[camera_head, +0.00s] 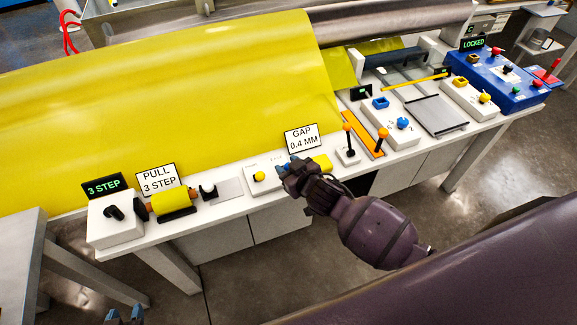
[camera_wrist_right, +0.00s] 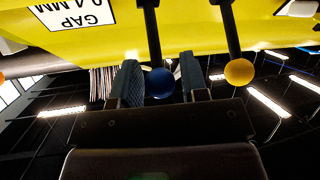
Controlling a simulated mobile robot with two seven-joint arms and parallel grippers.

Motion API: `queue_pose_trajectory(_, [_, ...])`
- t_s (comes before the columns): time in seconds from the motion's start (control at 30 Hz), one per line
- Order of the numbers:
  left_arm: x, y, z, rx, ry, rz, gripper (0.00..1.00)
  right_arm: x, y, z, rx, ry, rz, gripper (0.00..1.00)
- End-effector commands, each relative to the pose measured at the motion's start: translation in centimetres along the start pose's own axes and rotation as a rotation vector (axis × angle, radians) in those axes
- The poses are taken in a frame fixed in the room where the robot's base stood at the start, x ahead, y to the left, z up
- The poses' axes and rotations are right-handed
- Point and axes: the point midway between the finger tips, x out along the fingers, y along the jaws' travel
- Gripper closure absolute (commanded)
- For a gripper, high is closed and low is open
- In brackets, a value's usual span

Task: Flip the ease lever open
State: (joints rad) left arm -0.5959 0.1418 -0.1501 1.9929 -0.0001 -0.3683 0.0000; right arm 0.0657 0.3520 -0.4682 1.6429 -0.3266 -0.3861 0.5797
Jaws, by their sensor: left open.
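A white box (camera_head: 254,188) on the bench carries a lever with a yellow ball knob (camera_head: 259,176); its print is too small to read, so I cannot tell which lever is the ease lever. The yellow knob also shows in the right wrist view (camera_wrist_right: 239,72), beside a lever with a blue ball knob (camera_wrist_right: 160,82). My right gripper (camera_head: 290,168) is over the box's right part. In its wrist view the fingers (camera_wrist_right: 163,88) are apart, with the blue knob between them; contact is unclear. My left gripper (camera_head: 125,315) is open at the bottom edge, away from the bench.
A sign reading GAP 0.4 MM (camera_head: 301,138) stands behind my right gripper. Two orange-knobbed levers (camera_head: 347,127) (camera_head: 383,133) rise to its right. A yellow roll (camera_head: 170,203) and a PULL 3 STEP sign (camera_head: 157,180) are at left. Yellow sheet (camera_head: 160,100) covers the back.

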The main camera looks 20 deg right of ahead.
Motion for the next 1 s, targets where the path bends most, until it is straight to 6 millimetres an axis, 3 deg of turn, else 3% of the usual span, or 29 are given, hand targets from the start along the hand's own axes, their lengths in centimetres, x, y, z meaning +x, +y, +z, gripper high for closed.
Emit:
queue_pose_trajectory(0.1, [0.0, 0.0, 0.0, 0.0, 0.0, 0.0, 0.57, 0.0, 0.0, 0.0, 0.0, -0.001, 0.0, 0.46])
queue_pose_trajectory(0.47, [-0.2, -0.1, 0.2, 0.0, -0.007, -0.001, 0.57, -0.6, 0.0, 0.1, 0.001, -0.001, 0.0, 0.46])
queue_pose_trajectory(1.0, [-0.8, -0.2, -0.6, 0.0, -0.004, -0.003, 0.57, -9.2, 0.0, 0.0, 0.001, -0.002, 0.001, 0.46])
